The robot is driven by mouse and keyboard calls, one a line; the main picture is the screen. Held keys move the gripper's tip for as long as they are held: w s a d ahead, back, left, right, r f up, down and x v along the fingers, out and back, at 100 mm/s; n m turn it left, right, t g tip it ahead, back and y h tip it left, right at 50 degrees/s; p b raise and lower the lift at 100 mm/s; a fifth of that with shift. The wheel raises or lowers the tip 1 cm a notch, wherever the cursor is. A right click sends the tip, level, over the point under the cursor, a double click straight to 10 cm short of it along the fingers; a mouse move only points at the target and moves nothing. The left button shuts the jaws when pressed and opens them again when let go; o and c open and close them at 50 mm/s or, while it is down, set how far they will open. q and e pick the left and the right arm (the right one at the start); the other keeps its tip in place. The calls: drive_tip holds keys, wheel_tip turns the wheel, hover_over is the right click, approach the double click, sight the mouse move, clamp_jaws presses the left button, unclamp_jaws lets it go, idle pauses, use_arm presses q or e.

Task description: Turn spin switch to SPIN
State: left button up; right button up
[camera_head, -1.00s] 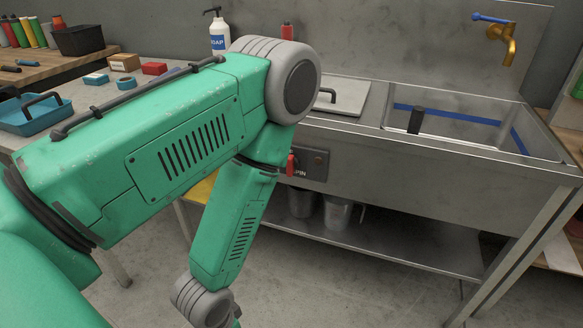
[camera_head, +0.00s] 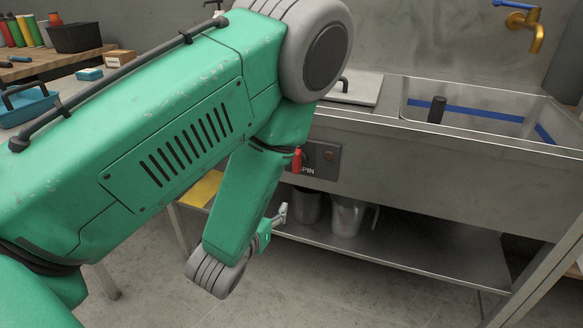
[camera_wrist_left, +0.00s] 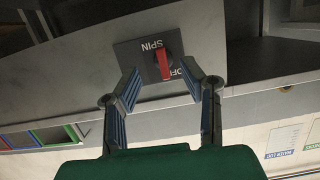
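The spin switch is a red handle (camera_head: 297,160) on a dark plate (camera_head: 322,160) on the sink unit's front. In the left wrist view the red handle (camera_wrist_left: 163,67) stands roughly upright in the picture, between an upside-down SPIN label (camera_wrist_left: 152,45) and a partly hidden OFF label (camera_wrist_left: 180,71). My left gripper (camera_wrist_left: 161,82) is open, its two fingers apart and nothing held, with the switch beyond and between the tips. In the head view the left gripper (camera_head: 281,213) shows small below the switch, partly hidden by my forearm. My right gripper is not in view.
The steel sink (camera_head: 490,105) has a brass tap (camera_head: 527,30) above it. Metal buckets (camera_head: 347,216) stand on the lower shelf (camera_head: 400,250) under the switch. The floor in front is clear.

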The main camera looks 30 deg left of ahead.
sight(296, 173)
use_arm(q)
drive_tip(key=w+a+r+t+b, duration=0.1)
drive_tip(key=w, duration=0.4)
drive_tip(key=w+a+r+b, duration=0.1)
drive_tip(key=w+r, duration=0.1)
drive_tip(key=w, duration=0.2)
drive_tip(key=w+a+r+t+b, duration=0.1)
drive_tip(key=w, duration=0.4)
drive_tip(key=shift+w+a+r+t+y+b, duration=0.2)
drive_tip(key=shift+w+t+y+b, duration=0.1)
drive_tip(key=shift+w+y+b, duration=0.1)
drive_tip(key=shift+w+d+r, duration=0.2)
drive_tip(key=shift+w+d, duration=0.1)
drive_tip(key=shift+a, duration=0.1)
drive_tip(key=shift+c, duration=0.4)
drive_tip(key=shift+a, duration=0.2)
clamp_jaws()
drive_tip(key=shift+f, duration=0.1)
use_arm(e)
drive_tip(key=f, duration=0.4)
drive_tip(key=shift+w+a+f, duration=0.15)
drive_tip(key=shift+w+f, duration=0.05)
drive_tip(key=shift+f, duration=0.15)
